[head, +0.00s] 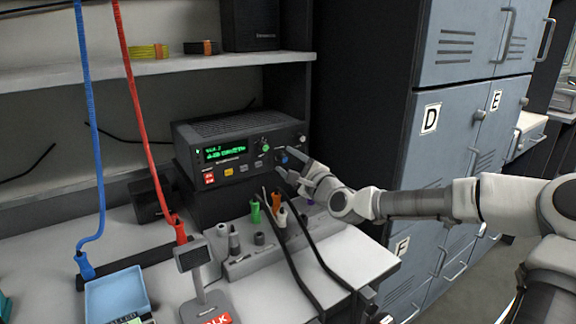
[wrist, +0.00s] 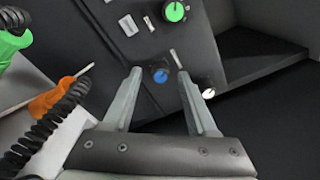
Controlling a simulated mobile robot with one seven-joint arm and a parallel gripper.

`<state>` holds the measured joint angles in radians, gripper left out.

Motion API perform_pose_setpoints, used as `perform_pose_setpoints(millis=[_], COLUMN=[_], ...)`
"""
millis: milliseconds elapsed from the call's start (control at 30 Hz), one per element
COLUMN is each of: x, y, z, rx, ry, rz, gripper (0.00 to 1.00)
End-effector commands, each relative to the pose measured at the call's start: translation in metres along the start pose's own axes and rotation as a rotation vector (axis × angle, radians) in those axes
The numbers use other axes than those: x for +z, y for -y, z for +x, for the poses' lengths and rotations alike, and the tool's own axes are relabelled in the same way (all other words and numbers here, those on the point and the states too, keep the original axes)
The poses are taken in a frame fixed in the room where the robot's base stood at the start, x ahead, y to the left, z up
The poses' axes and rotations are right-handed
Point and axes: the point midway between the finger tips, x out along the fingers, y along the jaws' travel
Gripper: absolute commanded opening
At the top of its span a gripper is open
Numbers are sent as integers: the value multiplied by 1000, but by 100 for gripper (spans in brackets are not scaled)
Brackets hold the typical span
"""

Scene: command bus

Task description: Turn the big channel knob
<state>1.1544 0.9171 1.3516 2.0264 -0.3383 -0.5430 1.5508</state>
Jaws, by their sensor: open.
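A black radio (head: 240,148) with a lit green display sits at the back of the bench. Its front has a green-capped knob (head: 265,147) and a blue-capped knob (head: 283,157) near the right end. In the wrist view the green-capped knob (wrist: 174,11) looks large and lies beyond my fingertips. The blue-capped knob (wrist: 160,75) shows between the fingertips. No readable label tells which is the channel knob. My gripper (head: 283,163) is open and empty, pointed at the panel's right end. I cannot tell whether a finger touches it.
Black cables with green (head: 255,210) and orange (head: 276,203) plugs stand in front of the radio; they also show left of my gripper. Grey lockers (head: 455,130) stand to the right.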

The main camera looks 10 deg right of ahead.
Motion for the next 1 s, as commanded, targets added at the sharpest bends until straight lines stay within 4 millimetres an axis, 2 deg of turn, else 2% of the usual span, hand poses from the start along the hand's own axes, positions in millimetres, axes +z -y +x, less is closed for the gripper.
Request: perform_pose_setpoints(millis=[333,600,667,1000], x=[0,0,0,0], y=[0,0,0,0], z=[3,3,3,3], rx=[0,0,0,-1], ry=[0,0,0,0], rz=[0,0,0,-12], gripper=[58,9,0,0])
